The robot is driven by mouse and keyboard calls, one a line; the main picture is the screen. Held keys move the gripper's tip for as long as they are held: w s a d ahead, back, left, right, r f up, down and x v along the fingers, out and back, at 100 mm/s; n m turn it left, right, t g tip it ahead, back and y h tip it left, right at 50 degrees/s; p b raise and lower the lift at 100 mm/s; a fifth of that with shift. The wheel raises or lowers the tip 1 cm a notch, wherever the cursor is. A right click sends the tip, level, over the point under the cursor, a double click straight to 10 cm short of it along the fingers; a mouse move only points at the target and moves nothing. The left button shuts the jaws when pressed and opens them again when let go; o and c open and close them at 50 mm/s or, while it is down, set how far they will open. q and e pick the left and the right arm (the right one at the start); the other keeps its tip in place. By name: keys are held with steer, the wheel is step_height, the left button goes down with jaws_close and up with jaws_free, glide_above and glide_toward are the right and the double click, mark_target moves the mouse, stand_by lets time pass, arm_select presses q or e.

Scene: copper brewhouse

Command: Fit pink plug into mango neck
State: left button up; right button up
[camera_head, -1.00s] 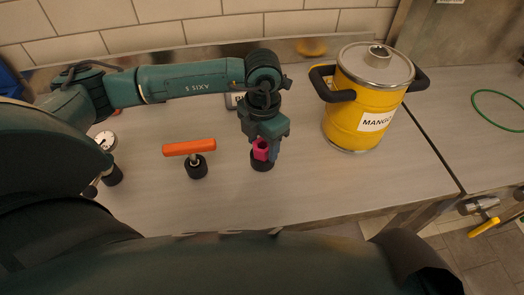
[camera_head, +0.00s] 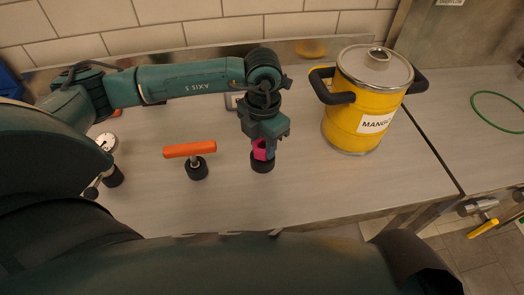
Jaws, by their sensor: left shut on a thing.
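The pink plug (camera_head: 260,150) stands on the table with a black round base (camera_head: 262,166). My left gripper (camera_head: 262,146) is above it, pointing down, and is shut on the plug's pink upper part. The yellow mango keg (camera_head: 360,113) stands upright to the right of the gripper. It has a "MANGO" label, black side handles and a grey lid, with its neck (camera_head: 379,54) on top in the middle. The gripper and plug are well apart from the keg. My right gripper is not in view.
An orange T-handled plug (camera_head: 190,149) with a black base stands left of my left gripper. A round gauge on a black base (camera_head: 113,176) stands further left. A green ring (camera_head: 498,112) lies far right. The table front centre is clear.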

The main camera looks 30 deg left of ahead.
arm_select(q)
steer(key=shift+r, duration=0.65)
steer(key=shift+r+p, duration=0.1)
steer(key=shift+p, duration=0.25)
step_height(320, 180, up, 6)
steer(key=p, duration=0.3)
